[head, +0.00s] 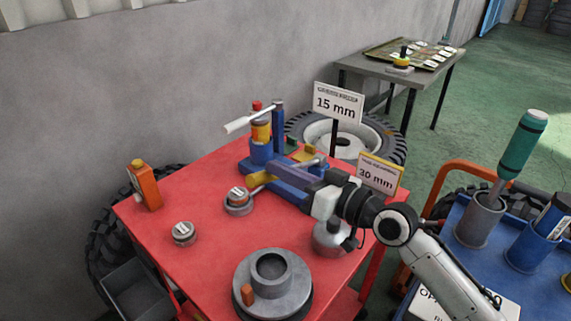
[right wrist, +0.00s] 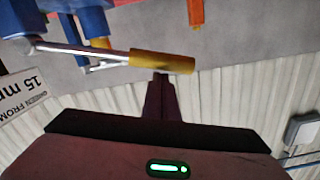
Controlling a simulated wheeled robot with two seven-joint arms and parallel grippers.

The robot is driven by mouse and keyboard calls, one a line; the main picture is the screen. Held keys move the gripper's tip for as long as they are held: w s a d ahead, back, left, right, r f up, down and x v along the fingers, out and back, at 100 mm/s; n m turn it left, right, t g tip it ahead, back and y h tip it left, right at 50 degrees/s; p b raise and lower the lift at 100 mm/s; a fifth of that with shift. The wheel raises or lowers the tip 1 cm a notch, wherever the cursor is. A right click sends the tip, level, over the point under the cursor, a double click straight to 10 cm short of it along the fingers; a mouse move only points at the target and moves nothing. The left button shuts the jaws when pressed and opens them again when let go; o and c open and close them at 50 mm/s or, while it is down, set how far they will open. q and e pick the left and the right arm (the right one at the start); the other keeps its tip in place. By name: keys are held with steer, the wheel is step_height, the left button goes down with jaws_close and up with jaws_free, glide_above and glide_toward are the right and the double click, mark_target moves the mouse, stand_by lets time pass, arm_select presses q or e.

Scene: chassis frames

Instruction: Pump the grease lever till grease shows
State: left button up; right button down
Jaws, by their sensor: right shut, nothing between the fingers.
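The blue grease pump (head: 262,155) stands on the red table, with an upright blue body, a yellow band and a white arm sticking out to the left. A lever with a yellow grip (head: 257,181) shows low at its front. In the right wrist view the yellow grip (right wrist: 162,62) sits on a metal rod leading to blue parts. My right gripper (head: 272,176) is shut and empty, its tips beside the yellow grip; I cannot tell if they touch. It hides part of the lever. I cannot make out any grease. My left gripper is out of view.
On the red table (head: 200,255) stand an orange bottle (head: 146,187), small round pots (head: 184,233), a large grey hub (head: 272,284) and a metal can (head: 328,236). Signs read 15 mm (head: 338,104) and 30 mm (head: 379,174). A blue cart (head: 480,262) stands at right.

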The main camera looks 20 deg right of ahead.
step_height(320, 180, down, 8)
steer(key=s+a+n+b, duration=0.1)
steer(key=n+b, duration=0.3)
steer(key=b, duration=0.1)
steer(key=shift+s+a, duration=0.15)
steer(key=shift+a, duration=0.25)
